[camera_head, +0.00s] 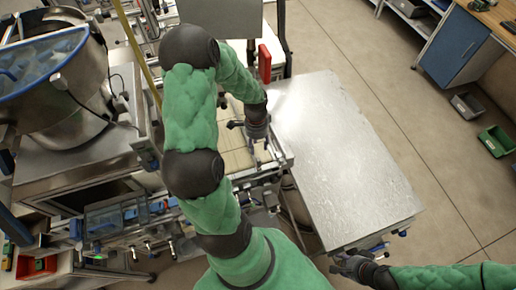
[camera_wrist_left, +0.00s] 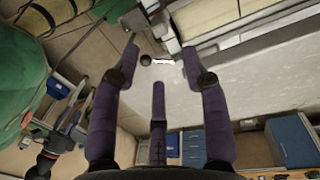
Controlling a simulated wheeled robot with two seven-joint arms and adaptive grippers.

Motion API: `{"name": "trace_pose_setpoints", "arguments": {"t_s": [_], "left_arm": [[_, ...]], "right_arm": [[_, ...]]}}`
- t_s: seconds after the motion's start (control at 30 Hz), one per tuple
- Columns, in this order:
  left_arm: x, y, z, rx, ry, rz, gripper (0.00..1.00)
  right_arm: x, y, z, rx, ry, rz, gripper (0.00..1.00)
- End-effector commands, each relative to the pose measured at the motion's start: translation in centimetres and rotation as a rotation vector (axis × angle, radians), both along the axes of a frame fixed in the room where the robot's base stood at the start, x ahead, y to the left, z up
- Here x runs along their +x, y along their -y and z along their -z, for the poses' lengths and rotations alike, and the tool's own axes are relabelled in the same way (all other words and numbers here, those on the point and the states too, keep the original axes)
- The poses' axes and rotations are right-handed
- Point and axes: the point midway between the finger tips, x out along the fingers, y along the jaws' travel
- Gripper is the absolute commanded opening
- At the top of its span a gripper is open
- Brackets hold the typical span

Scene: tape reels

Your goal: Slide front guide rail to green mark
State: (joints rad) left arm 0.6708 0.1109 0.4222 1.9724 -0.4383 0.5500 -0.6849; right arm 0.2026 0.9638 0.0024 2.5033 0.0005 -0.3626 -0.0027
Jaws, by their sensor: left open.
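My left gripper (camera_head: 260,146) is at the right end of the tan conveyor bed in the head view, partly hidden by its own wrist. In the left wrist view the left gripper (camera_wrist_left: 160,62) has its purple fingers spread. A small black knob (camera_wrist_left: 145,60) on a short bright rod shows between the fingertips; I cannot tell whether they touch it. A metal rail (camera_head: 272,166) runs along the near edge of the bed. I cannot make out the green mark. My right gripper (camera_head: 352,263) is at the steel table's near edge, its fingers too small to read.
A bare steel table (camera_head: 345,160) stands right of the conveyor. A large metal bowl (camera_head: 70,75) and machine frame fill the left. A red part (camera_head: 264,64) stands behind the left gripper. Grey and green bins (camera_head: 496,140) lie on the open floor at right.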

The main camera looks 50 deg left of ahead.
Motion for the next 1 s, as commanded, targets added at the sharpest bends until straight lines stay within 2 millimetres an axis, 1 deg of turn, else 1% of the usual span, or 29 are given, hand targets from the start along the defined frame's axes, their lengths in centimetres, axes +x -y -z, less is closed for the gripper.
{"name": "trace_pose_setpoints", "arguments": {"t_s": [0.37,0.47,0.6,0.7,0.87,0.97,1.0], "left_arm": [[0.0,0.0,-0.1,0.000,0.000,0.000,0.45],[0.1,-0.1,0.1,0.003,0.003,-0.001,0.45],[0.1,-0.2,0.3,0.005,0.004,-0.001,0.45],[0.0,-0.1,0.3,0.004,0.004,0.000,0.45],[-0.1,0.1,0.4,-0.001,0.000,0.001,0.45],[-0.2,0.2,1.2,-0.002,-0.002,0.001,0.45],[-0.2,0.2,1.7,-0.002,-0.003,0.001,0.45]], "right_arm": [[0.0,0.0,0.1,0.000,0.000,0.000,0.40],[0.0,0.0,1.1,0.000,0.000,0.000,0.40],[0.0,0.0,2.8,0.000,0.000,0.000,0.40],[0.0,0.0,3.6,0.000,0.000,0.000,0.40],[0.0,0.0,3.8,0.000,0.000,0.000,0.40],[0.0,0.0,3.7,0.000,0.000,0.000,0.40],[0.0,0.0,3.6,0.000,0.000,0.000,0.40]]}}
